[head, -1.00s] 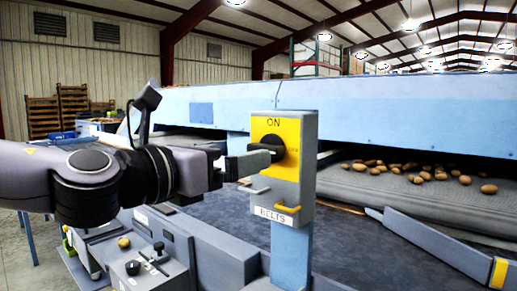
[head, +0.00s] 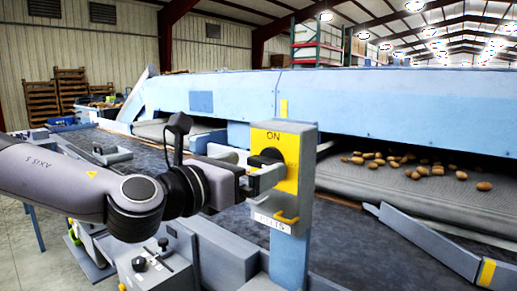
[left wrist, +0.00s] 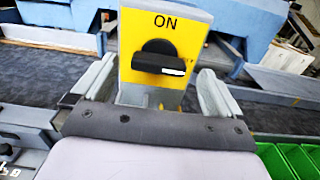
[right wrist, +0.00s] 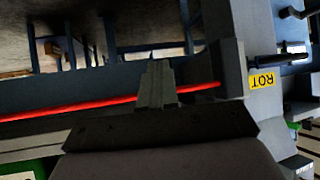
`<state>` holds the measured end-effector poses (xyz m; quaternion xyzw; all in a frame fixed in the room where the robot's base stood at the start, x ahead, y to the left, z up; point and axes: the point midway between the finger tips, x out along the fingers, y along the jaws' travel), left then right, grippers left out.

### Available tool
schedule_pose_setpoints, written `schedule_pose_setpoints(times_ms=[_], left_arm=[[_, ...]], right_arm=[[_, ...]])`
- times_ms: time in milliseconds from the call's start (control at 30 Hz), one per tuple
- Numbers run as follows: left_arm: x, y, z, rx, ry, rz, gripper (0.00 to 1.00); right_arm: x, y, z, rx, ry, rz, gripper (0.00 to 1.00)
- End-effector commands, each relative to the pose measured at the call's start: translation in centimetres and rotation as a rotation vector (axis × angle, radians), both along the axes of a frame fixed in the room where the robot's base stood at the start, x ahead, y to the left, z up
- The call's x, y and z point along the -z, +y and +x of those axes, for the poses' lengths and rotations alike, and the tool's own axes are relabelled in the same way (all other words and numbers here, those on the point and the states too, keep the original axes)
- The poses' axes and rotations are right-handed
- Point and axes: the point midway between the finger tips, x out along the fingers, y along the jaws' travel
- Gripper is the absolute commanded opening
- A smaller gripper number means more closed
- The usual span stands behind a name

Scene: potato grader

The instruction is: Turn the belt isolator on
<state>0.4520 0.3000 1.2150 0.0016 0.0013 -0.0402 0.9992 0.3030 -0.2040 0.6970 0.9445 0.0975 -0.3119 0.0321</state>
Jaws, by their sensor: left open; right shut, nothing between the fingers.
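The belt isolator is a grey box with a yellow plate (head: 290,150) marked ON, on a blue post. Its label, partly covered in the head view, reads as BELTS. The black rotary knob (left wrist: 158,58) shows in the left wrist view, its bar lying level, with a white mark at the right end, below the word ON. My left gripper (head: 262,172) is open at the front of the plate. In the left wrist view its fingers (left wrist: 156,80) stand left and right of the knob, with gaps on both sides. My right gripper (right wrist: 158,75) is shut and empty, away from the isolator.
A yellow hook-like bracket (head: 287,217) sticks out low on the box. Potatoes (head: 400,165) lie on the belt behind at right. A grey control box (head: 155,262) stands below my left arm. The right wrist view shows a red line (right wrist: 110,103) and a yellow ROT label (right wrist: 265,81).

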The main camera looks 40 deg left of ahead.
Motion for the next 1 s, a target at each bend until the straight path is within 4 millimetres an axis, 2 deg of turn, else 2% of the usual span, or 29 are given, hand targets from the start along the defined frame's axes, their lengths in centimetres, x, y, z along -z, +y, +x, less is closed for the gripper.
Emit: schedule_pose_setpoints(times_ms=[33, 167, 500, 867, 900, 967, 1000], left_arm=[[-0.3, 0.0, 0.2, 0.0, 0.005, -0.003, 1.0], [-0.3, 0.0, 0.6, -0.001, 0.002, -0.006, 1.0], [0.0, -0.1, 2.7, -0.002, -0.002, -0.004, 1.0], [0.0, -0.2, 2.9, -0.001, -0.003, -0.004, 1.0], [0.0, -0.2, 2.9, -0.001, -0.003, -0.004, 0.97], [0.0, -0.2, 2.9, -0.001, -0.003, -0.004, 0.77], [0.0, -0.2, 2.9, -0.001, -0.003, -0.004, 0.64]], right_arm=[[-0.9, 0.0, 0.0, -0.001, 0.0, -0.001, 0.0], [-2.0, 0.0, -0.1, 0.0, 0.0, -0.002, 0.0], [-1.5, 0.0, -0.1, 0.0, 0.001, 0.0, 0.0], [-1.6, 0.1, -0.1, 0.001, 0.002, 0.0, 0.0], [-1.6, 0.1, -0.1, 0.001, 0.002, 0.0, 0.0], [-1.6, 0.1, -0.1, 0.0, 0.001, 0.001, 0.0], [-1.6, 0.1, -0.1, 0.0, 0.001, 0.001, 0.0]])
